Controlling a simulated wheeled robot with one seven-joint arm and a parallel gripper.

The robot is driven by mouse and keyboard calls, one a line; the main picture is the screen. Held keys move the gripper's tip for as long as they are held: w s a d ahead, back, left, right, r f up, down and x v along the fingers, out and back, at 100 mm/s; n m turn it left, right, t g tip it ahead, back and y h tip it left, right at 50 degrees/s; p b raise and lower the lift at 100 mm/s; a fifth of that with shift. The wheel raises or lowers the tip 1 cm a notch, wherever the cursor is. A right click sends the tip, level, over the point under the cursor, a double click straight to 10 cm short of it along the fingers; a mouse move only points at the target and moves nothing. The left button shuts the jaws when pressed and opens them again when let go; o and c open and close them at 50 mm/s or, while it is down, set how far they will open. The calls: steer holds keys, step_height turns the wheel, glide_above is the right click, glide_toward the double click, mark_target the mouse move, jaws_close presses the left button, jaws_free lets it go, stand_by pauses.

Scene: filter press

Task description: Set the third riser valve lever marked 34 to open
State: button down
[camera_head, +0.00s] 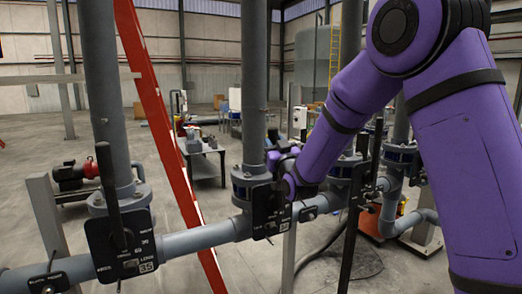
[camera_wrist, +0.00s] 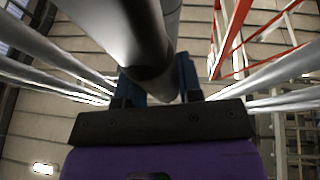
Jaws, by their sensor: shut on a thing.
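The middle riser's valve plate (camera_head: 266,210) is dark, with small white markings; I cannot read its number for sure. In the wrist view my two blue fingers (camera_wrist: 160,88) are closed around the end of a dark rounded bar (camera_wrist: 152,62), which looks like the lever. The exact angle of the lever cannot be told.
The near left riser carries a plate marked 35 (camera_head: 138,256) with an upright black lever (camera_head: 108,190). Another plate with a lever (camera_head: 367,175) stands to the right. A red slanted beam (camera_head: 160,115) crosses between the left and middle risers. A grey horizontal pipe (camera_head: 205,238) joins the valves.

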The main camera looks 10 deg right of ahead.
steer(key=shift+w+d+m+h, duration=0.2)
steer(key=shift+d+m+h, duration=0.1)
steer(key=shift+d+m, duration=0.3)
steer(key=shift+w+d+m+h, duration=0.15)
steer(key=shift+d+m+h, duration=0.15)
steer(key=shift+d+m, duration=0.3)
steer(key=shift+d, duration=0.15)
steer(key=c, duration=0.8)
jaws_free()
steer(key=shift+d, duration=0.1)
steer(key=v, duration=1)
steer(key=shift+s+f, duration=0.25)
steer(key=shift+s, duration=0.1)
steer(key=shift+r, duration=0.1)
